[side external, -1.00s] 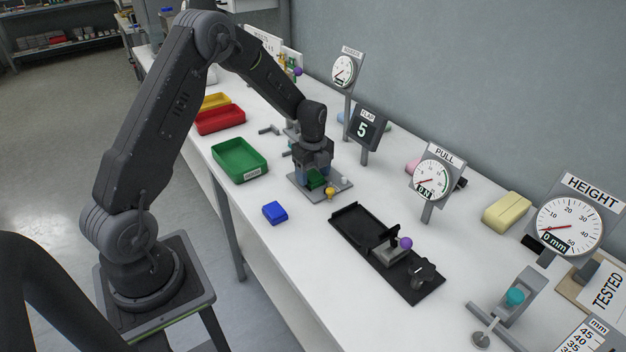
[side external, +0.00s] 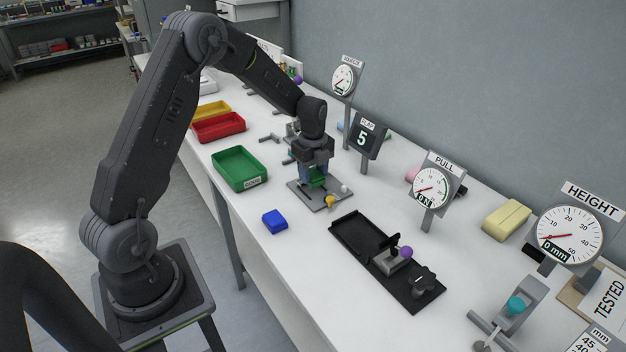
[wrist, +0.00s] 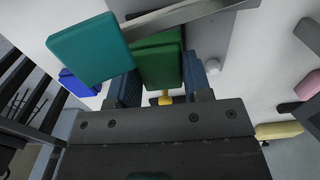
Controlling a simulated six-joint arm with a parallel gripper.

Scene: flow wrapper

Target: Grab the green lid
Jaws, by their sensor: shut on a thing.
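The green lid (side external: 317,180) is held between the jaws of my gripper (side external: 315,174), just above a grey plate (side external: 302,190) on the white bench. In the wrist view the green lid (wrist: 158,66) sits between the two blue finger pads of my gripper (wrist: 160,88). The pads close on its sides, and its lower part is partly hidden by the gripper body. A teal block (wrist: 90,50) lies beside it on the left in the wrist view.
A yellow knob (side external: 330,201) and a white knob (side external: 345,188) stand on the plate. A green tray (side external: 239,169) and a blue block (side external: 275,221) are to the left. A black fixture (side external: 360,233) lies at right. The display post (side external: 366,138) stands close behind.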

